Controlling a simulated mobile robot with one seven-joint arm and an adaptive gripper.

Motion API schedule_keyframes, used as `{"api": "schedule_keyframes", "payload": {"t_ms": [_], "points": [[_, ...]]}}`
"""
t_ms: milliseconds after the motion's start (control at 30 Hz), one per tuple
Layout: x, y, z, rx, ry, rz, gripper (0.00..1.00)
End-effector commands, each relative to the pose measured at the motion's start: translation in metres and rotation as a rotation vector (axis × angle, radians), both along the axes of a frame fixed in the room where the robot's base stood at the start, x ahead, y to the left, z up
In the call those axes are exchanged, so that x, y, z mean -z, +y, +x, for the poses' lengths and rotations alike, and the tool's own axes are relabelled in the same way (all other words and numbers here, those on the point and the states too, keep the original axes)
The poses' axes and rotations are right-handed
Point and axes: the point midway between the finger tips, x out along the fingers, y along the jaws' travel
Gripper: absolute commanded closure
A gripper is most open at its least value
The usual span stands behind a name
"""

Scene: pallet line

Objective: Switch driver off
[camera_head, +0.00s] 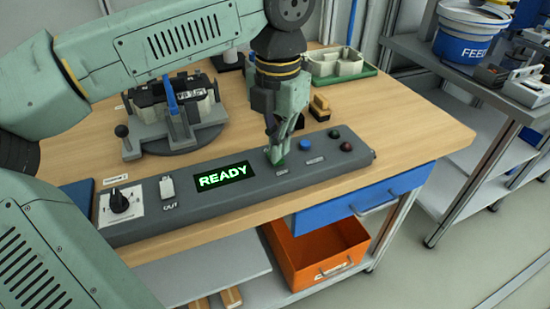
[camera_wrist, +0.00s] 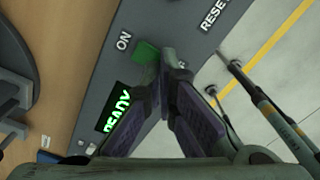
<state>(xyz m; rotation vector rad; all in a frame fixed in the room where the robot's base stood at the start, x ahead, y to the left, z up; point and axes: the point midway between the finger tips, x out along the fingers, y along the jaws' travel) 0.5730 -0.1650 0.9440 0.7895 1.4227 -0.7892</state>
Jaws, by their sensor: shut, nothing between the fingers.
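A long grey control console (camera_head: 235,203) lies along the front of the wooden bench. Its display (camera_head: 223,177) glows green and reads READY; it also shows in the wrist view (camera_wrist: 117,108). My gripper (camera_head: 279,152) is shut and empty, pointing down over the console right of the display. In the wrist view its fingertips (camera_wrist: 168,62) meet beside a green button (camera_wrist: 146,51) marked ON. Whether they touch it I cannot tell. A blue button (camera_head: 305,145) sits to the right of the gripper. A black rotary knob (camera_head: 119,201) on a white plate is at the console's left end.
A white switch (camera_head: 167,187) marked OUT stands left of the display. Green and red buttons (camera_head: 346,147) are at the console's right end. A grey fixture (camera_head: 160,142) stands behind. A blue drawer (camera_head: 345,205) and orange bin (camera_head: 318,250) are below. The bench's right side is clear.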

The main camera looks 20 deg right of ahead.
Motion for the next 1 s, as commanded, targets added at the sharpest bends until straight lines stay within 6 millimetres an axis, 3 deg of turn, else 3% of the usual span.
{"api": "schedule_keyframes", "payload": {"t_ms": [667,1000], "points": [[0.011,0.0,0.0,0.0,0.0,0.0,1.0],[-0.008,0.0,0.0,0.0,0.0,0.0,1.0]]}}
